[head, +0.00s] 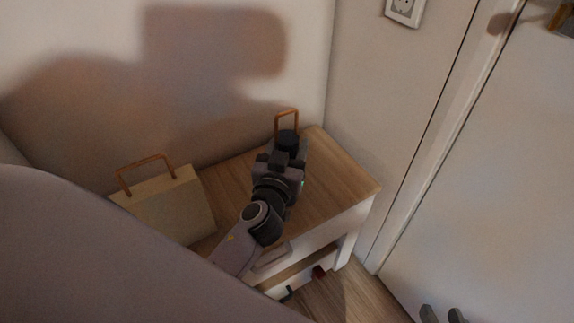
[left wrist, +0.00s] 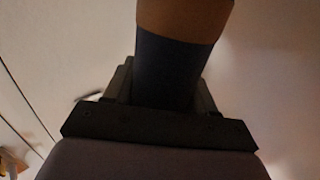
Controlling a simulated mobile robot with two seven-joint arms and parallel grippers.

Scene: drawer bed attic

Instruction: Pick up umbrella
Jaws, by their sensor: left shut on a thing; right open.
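My left gripper (head: 287,150) is above the wooden-topped nightstand, its arm coming in from the lower left. In the left wrist view it is shut on a thick dark blue shaft with a brown upper part, which looks like the umbrella (left wrist: 168,70). I cannot tell whether the umbrella touches the nightstand. Two dark fingertips of my right gripper (head: 442,316) show at the bottom right edge, open and apart from anything.
The nightstand (head: 340,185) stands in the wall corner. A beige bag (head: 170,205) with a brown handle is on its left. A white door (head: 490,170) and a wall socket (head: 404,10) are at right.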

